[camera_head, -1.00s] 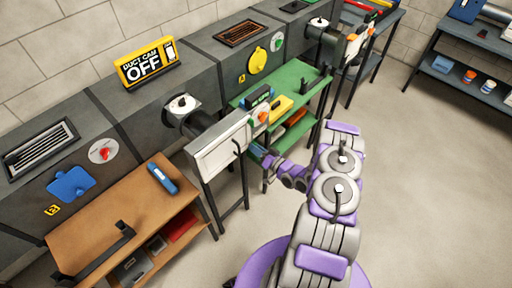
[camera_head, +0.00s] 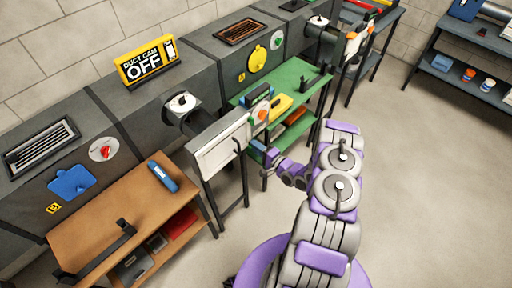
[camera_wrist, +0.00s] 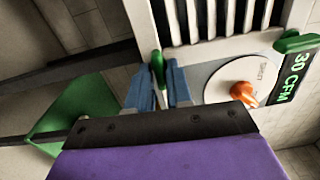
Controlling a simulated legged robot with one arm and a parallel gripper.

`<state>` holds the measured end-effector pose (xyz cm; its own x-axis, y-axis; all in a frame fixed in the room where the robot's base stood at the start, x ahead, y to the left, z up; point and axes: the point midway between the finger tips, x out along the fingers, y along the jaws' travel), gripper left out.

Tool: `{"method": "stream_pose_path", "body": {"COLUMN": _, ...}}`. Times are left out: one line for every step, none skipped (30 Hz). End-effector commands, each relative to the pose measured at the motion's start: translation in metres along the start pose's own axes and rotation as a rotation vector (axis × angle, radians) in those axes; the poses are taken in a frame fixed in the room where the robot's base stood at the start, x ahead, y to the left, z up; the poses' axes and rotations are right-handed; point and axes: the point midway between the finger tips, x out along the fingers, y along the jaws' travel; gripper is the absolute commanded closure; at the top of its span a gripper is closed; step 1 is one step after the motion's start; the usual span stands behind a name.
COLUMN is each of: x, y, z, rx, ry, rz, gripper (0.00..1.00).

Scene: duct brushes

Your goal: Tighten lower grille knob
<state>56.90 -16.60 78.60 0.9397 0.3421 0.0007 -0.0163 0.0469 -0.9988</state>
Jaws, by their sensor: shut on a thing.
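The white grille (camera_wrist: 215,20) fills the top of the wrist view, with dark slots between its slats. It also shows in the head view as a white panel (camera_head: 218,147) on the duct outlet. A green knob (camera_wrist: 157,66) sits at the grille's lower left edge in the wrist view. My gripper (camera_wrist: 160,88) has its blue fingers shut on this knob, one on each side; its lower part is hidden. A second green knob (camera_wrist: 298,42) is at the right, apart from the gripper. In the head view my gripper (camera_head: 257,148) is small beside the panel.
An orange dial knob (camera_wrist: 243,93) on a pale disc is right of my fingers, near a "30 CFM" sign (camera_wrist: 292,76). A brown bench (camera_head: 120,215) stands left of the panel and a green bench (camera_head: 315,78) behind it. The floor at right is clear.

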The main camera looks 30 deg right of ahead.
Motion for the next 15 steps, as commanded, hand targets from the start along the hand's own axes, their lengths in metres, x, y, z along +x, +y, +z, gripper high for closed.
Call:
{"method": "stream_pose_path", "body": {"x": -0.0006, "y": 0.0007, "z": -0.0039, "rx": 0.041, "ry": 0.01, "rz": 0.001, "gripper": 1.0}}
{"method": "stream_pose_path", "body": {"x": -0.0006, "y": 0.0008, "z": -0.004, "rx": 0.07, "ry": 0.01, "rz": 0.001, "gripper": 1.0}}
{"method": "stream_pose_path", "body": {"x": -0.0006, "y": 0.0011, "z": -0.0039, "rx": 0.108, "ry": 0.01, "rz": 0.001, "gripper": 1.0}}
{"method": "stream_pose_path", "body": {"x": -0.0006, "y": 0.0013, "z": -0.0039, "rx": 0.136, "ry": 0.01, "rz": 0.001, "gripper": 1.0}}
{"method": "stream_pose_path", "body": {"x": -0.0006, "y": 0.0015, "z": -0.0039, "rx": 0.165, "ry": 0.01, "rz": 0.001, "gripper": 1.0}}
{"method": "stream_pose_path", "body": {"x": -0.0006, "y": 0.0017, "z": -0.0038, "rx": 0.203, "ry": 0.01, "rz": 0.001, "gripper": 1.0}}
{"method": "stream_pose_path", "body": {"x": -0.0006, "y": 0.0019, "z": -0.0038, "rx": 0.232, "ry": 0.01, "rz": 0.001, "gripper": 1.0}}
{"method": "stream_pose_path", "body": {"x": -0.0006, "y": 0.0021, "z": -0.0037, "rx": 0.26, "ry": 0.01, "rz": 0.001, "gripper": 1.0}}
{"method": "stream_pose_path", "body": {"x": -0.0006, "y": 0.0023, "z": -0.0036, "rx": 0.298, "ry": 0.01, "rz": 0.001, "gripper": 1.0}}
{"method": "stream_pose_path", "body": {"x": -0.0006, "y": 0.0024, "z": -0.0036, "rx": 0.327, "ry": 0.01, "rz": 0.0, "gripper": 1.0}}
{"method": "stream_pose_path", "body": {"x": -0.0006, "y": 0.0027, "z": -0.0035, "rx": 0.355, "ry": 0.01, "rz": 0.001, "gripper": 1.0}}
{"method": "stream_pose_path", "body": {"x": -0.0006, "y": 0.0029, "z": -0.0034, "rx": 0.393, "ry": 0.01, "rz": 0.001, "gripper": 1.0}}
{"method": "stream_pose_path", "body": {"x": -0.0007, "y": 0.0031, "z": -0.0033, "rx": 0.422, "ry": 0.01, "rz": 0.001, "gripper": 1.0}}
{"method": "stream_pose_path", "body": {"x": -0.0006, "y": 0.0032, "z": -0.0032, "rx": 0.45, "ry": 0.01, "rz": 0.001, "gripper": 1.0}}
{"method": "stream_pose_path", "body": {"x": -0.0006, "y": 0.0034, "z": -0.0031, "rx": 0.488, "ry": 0.01, "rz": 0.001, "gripper": 1.0}}
